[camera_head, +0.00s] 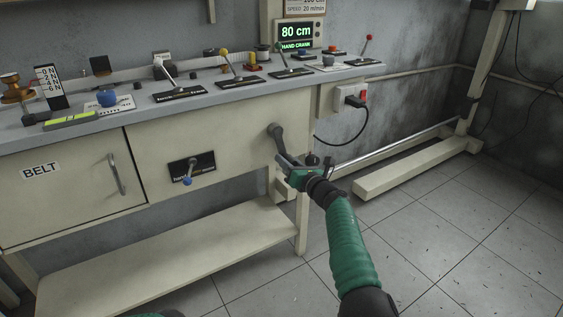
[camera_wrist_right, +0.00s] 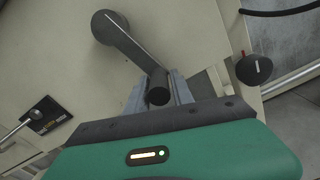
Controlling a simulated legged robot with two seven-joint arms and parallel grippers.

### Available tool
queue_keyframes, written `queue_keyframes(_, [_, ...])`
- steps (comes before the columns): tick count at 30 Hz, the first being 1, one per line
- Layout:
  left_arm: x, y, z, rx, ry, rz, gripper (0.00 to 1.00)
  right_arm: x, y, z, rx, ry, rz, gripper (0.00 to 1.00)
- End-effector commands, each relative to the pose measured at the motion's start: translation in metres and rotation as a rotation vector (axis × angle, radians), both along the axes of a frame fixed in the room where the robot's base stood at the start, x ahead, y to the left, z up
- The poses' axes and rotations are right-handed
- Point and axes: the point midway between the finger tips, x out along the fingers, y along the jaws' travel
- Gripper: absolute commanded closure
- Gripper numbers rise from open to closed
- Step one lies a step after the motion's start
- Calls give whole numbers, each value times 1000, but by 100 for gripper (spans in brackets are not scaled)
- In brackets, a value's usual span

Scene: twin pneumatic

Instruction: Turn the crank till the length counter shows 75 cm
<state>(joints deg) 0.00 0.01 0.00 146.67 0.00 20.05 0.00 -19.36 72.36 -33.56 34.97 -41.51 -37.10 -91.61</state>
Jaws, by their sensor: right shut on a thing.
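The length counter (camera_head: 297,33) at the back of the bench reads 80 cm in green, with the words HAND CRANK below. The dark grey crank (camera_head: 277,138) is mounted on the bench's front panel at its right end. Its arm slants down and to the right from the hub. In the right wrist view the crank arm (camera_wrist_right: 130,45) runs from its round hub to a handle between my fingers. My right gripper (camera_head: 290,168) is shut on the crank handle (camera_wrist_right: 158,95). My left gripper is not in view.
The bench top (camera_head: 225,82) carries several levers and knobs. A BELT cabinet door (camera_head: 70,190) is at the left, and a blue-tipped lever (camera_head: 187,180) sits on the front panel. A socket with a plug (camera_head: 352,98) is right of the crank. Tiled floor (camera_head: 450,220) is open at the right.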

Motion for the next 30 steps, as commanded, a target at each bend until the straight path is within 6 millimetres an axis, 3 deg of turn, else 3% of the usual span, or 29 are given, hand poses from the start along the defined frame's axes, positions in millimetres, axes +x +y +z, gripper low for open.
queue_keyframes(3, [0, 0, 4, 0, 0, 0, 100, 2, -4, 9, 8, -6, -5, 100])
queue_keyframes(23, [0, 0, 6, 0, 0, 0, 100, 2, -3, 16, 13, -13, 3, 100])
queue_keyframes(24, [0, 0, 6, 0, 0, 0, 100, 2, -2, 16, 13, -13, 3, 67])
queue_keyframes(27, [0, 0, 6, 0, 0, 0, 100, 2, -2, 15, 11, -12, 3, 57])
queue_keyframes(30, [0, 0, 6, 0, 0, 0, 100, 2, -2, 12, 9, -11, 4, 57])
